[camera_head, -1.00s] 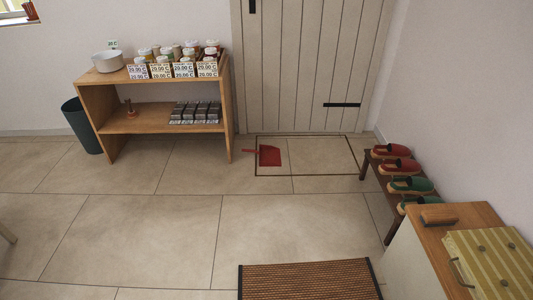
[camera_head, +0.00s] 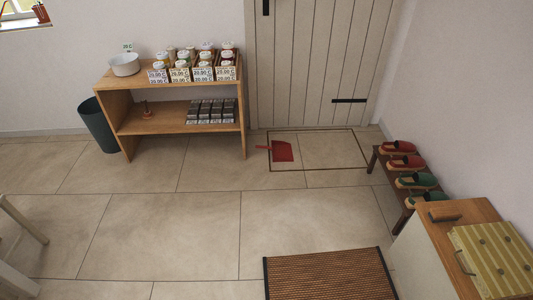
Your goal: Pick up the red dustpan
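The red dustpan (camera_head: 282,151) lies on the tiled floor in front of the plank door, a little right of the wooden shelf. Its handle points left. Neither of my grippers shows in the head view.
The open wooden shelf (camera_head: 178,129) holds jars and boxes, with a dark bin (camera_head: 98,125) at its left. A brown woven mat (camera_head: 328,277) lies in front. A slipper rack (camera_head: 377,168) and a cabinet (camera_head: 432,237) stand right. A pale chair (camera_head: 22,222) stands left. The middle floor is clear.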

